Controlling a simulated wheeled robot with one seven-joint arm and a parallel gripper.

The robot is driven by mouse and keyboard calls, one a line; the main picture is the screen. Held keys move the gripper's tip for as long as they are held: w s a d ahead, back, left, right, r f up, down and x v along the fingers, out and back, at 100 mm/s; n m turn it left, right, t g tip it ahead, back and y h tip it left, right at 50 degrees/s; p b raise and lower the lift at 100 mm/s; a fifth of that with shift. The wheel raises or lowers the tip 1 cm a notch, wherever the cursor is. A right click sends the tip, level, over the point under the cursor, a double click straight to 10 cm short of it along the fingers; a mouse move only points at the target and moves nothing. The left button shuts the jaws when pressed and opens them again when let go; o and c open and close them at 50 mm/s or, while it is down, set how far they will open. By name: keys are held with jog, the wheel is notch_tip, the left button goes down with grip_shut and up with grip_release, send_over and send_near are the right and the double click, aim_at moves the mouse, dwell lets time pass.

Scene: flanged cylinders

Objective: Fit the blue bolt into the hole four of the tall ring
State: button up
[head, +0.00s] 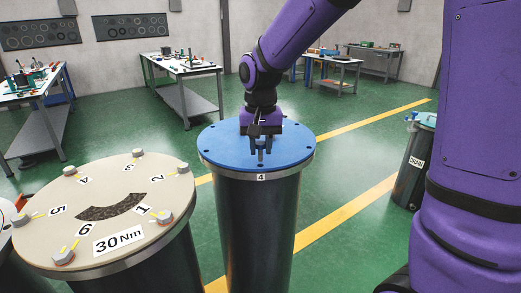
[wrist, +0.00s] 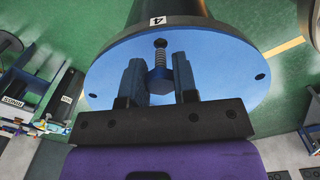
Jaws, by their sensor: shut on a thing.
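The tall ring is a blue flange (head: 222,146) with small holes on top of a dark cylinder (head: 258,230); a label 4 (head: 261,177) is on its near side. It also shows in the wrist view (wrist: 225,60). My gripper (head: 262,147) points down over the near half of the flange. In the wrist view my gripper (wrist: 159,80) is shut on the blue bolt (wrist: 160,79), holding its hex head between the fingers. The threaded shank points toward the label 4 side.
A wider beige-topped cylinder (head: 120,215), with numbered bolts and a 30 Nm label, stands at the left. Another cylinder (head: 410,170) stands at the right, partly behind my purple arm. Workbenches (head: 185,65) are at the back.

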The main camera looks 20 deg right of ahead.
aim_at(261, 143)
jog(key=shift+r, duration=1.85)
